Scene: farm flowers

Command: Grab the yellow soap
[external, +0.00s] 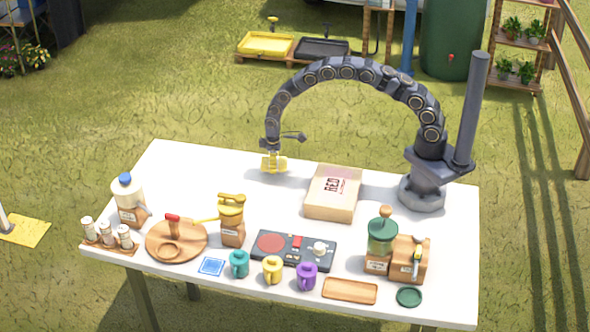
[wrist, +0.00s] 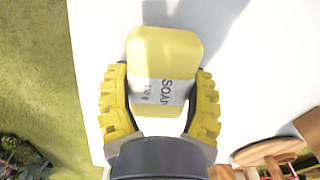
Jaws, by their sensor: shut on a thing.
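The yellow soap (wrist: 165,55) is a rounded yellow bar with a pale label band reading "SOAP" in the wrist view. My gripper (wrist: 160,95) has its two yellow-padded fingers on either side of the soap's lower half, shut on it. In the external view my gripper (external: 274,163) is at the far edge of the white table, left of the cardboard box, pointing down. The soap is hard to tell from the yellow fingers there. I cannot tell whether the soap is touching the table or just above it.
A cardboard box (external: 333,193) marked "RED" stands right of my gripper.

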